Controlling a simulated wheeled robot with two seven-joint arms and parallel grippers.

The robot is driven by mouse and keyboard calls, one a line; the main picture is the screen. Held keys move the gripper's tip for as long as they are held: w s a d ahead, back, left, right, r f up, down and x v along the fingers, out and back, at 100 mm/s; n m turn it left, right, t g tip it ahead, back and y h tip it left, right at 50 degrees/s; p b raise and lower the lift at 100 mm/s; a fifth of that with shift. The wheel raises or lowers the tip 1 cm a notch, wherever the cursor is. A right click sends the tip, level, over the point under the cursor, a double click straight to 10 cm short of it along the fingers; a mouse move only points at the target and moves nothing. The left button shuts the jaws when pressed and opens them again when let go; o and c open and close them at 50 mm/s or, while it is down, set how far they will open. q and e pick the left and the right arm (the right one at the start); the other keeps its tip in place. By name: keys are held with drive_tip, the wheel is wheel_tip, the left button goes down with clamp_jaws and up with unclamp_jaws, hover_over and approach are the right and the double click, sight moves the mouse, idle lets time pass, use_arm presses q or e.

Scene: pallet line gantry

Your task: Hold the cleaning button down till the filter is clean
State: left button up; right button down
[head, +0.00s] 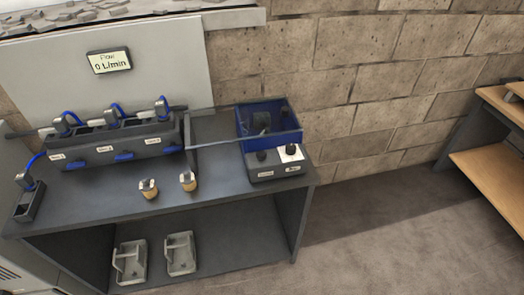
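A grey control box (274,174) stands at the right end of the dark bench. It has a dark knob or button (261,155) on its left half and another dark button (290,149) on a white plate on its right half. Its small labels are too small to read, so I cannot tell which is the cleaning button. Behind it is a blue open-topped bin (286,136) with a dark object (262,122) inside, which I cannot identify as the filter. Neither of my grippers is in view.
A dark manifold (120,152) with blue-hosed fittings fills the bench's left. Two small tan-and-metal pieces (148,188) (188,181) stand in front. Two grey trays (130,262) (180,254) sit below. The floor at right is clear.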

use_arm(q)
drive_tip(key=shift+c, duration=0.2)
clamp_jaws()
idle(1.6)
